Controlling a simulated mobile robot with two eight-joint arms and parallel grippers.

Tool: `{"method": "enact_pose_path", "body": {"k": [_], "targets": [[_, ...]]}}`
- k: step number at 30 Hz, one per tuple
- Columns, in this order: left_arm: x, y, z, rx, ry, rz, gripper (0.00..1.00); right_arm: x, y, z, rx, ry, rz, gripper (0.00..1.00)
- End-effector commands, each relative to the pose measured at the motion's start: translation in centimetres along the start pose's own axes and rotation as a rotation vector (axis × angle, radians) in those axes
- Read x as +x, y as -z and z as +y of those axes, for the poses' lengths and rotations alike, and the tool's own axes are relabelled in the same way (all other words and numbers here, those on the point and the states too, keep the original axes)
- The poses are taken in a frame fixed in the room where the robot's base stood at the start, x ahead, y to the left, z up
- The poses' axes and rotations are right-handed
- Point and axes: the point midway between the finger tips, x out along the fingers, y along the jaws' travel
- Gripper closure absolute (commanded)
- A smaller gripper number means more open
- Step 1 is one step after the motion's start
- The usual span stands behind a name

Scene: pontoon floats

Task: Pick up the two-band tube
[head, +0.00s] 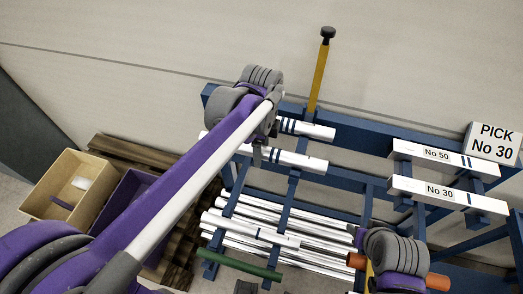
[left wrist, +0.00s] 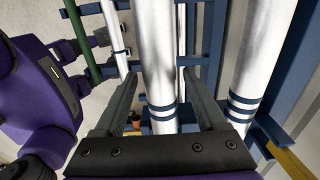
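Two white tubes with dark blue bands lie on the blue rack's upper rails: a nearer one (head: 302,161) and a farther one (head: 318,131). In the left wrist view the nearer banded tube (left wrist: 157,60) runs between the fingers of my left gripper (left wrist: 160,92), which is open with one finger on each side. Contact cannot be told. The farther banded tube (left wrist: 258,50) is right of the fingers. In the head view my left gripper (head: 262,150) is partly hidden by its arm. My right arm's wrist shows at lower right; its fingertips are unclear.
Plain silver tubes, a one-band tube (head: 265,235) and a green tube (head: 238,264) lie lower on the blue rack (head: 350,180). Signs read No 50 (head: 440,155), No 30 (head: 436,190) and PICK No 30 (head: 494,142). A tan box (head: 60,205) stands left. Orange pieces (head: 437,281) show near my right wrist.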

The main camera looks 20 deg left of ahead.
Motion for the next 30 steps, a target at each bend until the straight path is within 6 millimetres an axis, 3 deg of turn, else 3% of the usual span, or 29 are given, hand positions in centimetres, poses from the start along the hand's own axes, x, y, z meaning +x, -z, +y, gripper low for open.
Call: {"method": "enact_pose_path", "body": {"k": [1,9,12,25,30], "targets": [[0.0,0.0,0.0,0.000,0.000,0.000,0.38,0.0,0.0,0.0,0.000,0.000,0.000,0.50],[0.0,0.0,0.0,0.000,0.000,0.000,0.86,0.0,0.0,0.0,0.000,0.000,0.000,0.50],[0.0,0.0,0.0,0.000,0.000,0.000,1.00,0.0,0.0,0.0,0.000,0.000,0.000,0.50],[-0.2,0.0,0.0,0.000,0.000,0.000,1.00,0.0,0.0,0.0,0.000,0.000,0.000,0.50],[-1.6,0.0,0.0,0.000,0.000,0.000,1.00,-0.1,0.1,0.0,0.000,0.000,0.001,0.50]]}}
